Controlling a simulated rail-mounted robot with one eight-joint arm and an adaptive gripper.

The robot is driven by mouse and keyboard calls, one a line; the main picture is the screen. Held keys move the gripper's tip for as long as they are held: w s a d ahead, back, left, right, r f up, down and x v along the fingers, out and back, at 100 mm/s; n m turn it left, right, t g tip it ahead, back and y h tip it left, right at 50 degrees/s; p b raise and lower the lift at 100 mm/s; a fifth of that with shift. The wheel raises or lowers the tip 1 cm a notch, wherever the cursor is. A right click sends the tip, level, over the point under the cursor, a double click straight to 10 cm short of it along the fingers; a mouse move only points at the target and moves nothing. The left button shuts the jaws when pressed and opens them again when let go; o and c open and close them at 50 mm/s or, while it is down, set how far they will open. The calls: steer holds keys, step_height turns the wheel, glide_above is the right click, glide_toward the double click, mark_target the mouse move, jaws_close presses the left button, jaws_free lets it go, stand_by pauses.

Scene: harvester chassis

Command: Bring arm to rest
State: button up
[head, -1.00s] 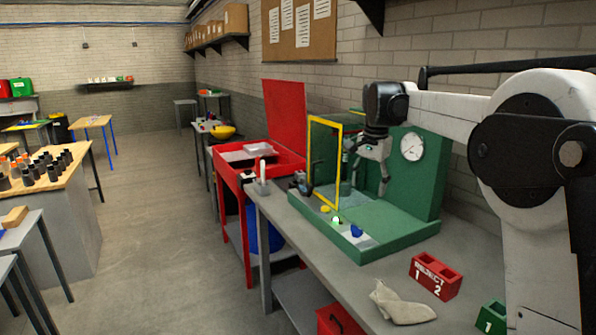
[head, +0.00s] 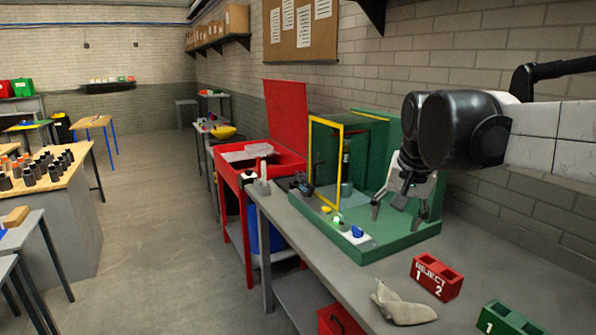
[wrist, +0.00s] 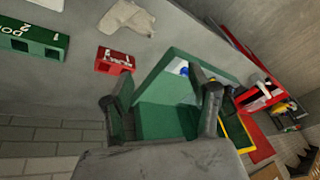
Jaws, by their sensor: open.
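My gripper (head: 393,208) is open with nothing between its fingers. In the head view it hangs over the right part of the green machine (head: 385,245), in front of its back wall. In the wrist view the two spread fingers of my gripper (wrist: 165,95) frame the machine's green base (wrist: 160,118). My arm comes in from the right edge of the head view and covers part of the machine's back wall.
A yellow-framed door (head: 325,160) stands upright at the machine's left. The red reject block (head: 436,278), a grey-white cloth (head: 403,303) and a green block (head: 508,320) lie on the bench to the front right. A red cabinet (head: 270,155) stands beyond.

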steer(key=s+f+n+t, duration=0.1)
steer(key=s+f+n, duration=0.1)
steer(key=s+f, duration=0.4)
steer(key=s+f+n+t, duration=0.1)
steer(key=s+f, duration=0.5)
steer(key=s, duration=0.8)
steer(key=shift+s+f+n+t, duration=0.25)
steer(key=shift+n+t, duration=0.15)
steer(key=shift+n, duration=0.2)
